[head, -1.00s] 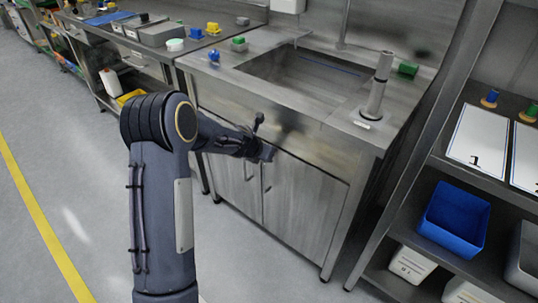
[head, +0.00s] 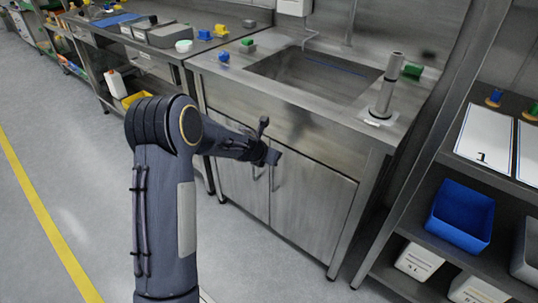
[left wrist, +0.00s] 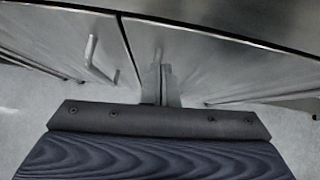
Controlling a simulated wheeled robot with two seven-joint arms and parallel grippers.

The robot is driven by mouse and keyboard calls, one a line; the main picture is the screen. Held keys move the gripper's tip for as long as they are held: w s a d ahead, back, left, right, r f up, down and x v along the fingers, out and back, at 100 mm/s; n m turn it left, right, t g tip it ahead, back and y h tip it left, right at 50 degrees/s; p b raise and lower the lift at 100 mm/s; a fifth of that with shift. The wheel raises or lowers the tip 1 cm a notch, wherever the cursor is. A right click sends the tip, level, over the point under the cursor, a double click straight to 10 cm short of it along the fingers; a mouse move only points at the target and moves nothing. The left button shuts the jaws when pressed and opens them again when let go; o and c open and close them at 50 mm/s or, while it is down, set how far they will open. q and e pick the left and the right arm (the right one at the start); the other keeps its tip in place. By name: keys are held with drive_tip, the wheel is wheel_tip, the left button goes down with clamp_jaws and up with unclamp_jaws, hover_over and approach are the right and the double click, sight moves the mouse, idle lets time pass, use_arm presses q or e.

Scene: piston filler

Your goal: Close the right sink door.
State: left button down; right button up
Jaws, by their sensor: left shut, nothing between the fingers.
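The sink cabinet has two grey metal doors under the basin. The right sink door (head: 308,208) looks flush or nearly flush with the cabinet front in the head view; I cannot tell whether a small gap is left. The left sink door (head: 238,188) is beside it and also looks shut. My left gripper (head: 275,158) is at the upper left of the right door, close to the seam. In the left wrist view its fingers (left wrist: 161,86) are together and empty in front of the right door (left wrist: 205,62). The left door's bar handle (left wrist: 95,60) shows to the left. My right gripper is out of view.
The sink basin (head: 315,76) and its counter are above the doors. A shelf rack with a blue bin (head: 461,217) stands to the right. A long workbench (head: 130,42) runs off to the upper left. The floor in front of the doors is clear.

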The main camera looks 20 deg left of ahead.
use_arm(q)
drive_tip(key=a+p+v, duration=0.1)
drive_tip(key=p+v, duration=0.1)
drive_tip(key=v, duration=0.8)
drive_tip(key=shift+s+p, duration=0.4)
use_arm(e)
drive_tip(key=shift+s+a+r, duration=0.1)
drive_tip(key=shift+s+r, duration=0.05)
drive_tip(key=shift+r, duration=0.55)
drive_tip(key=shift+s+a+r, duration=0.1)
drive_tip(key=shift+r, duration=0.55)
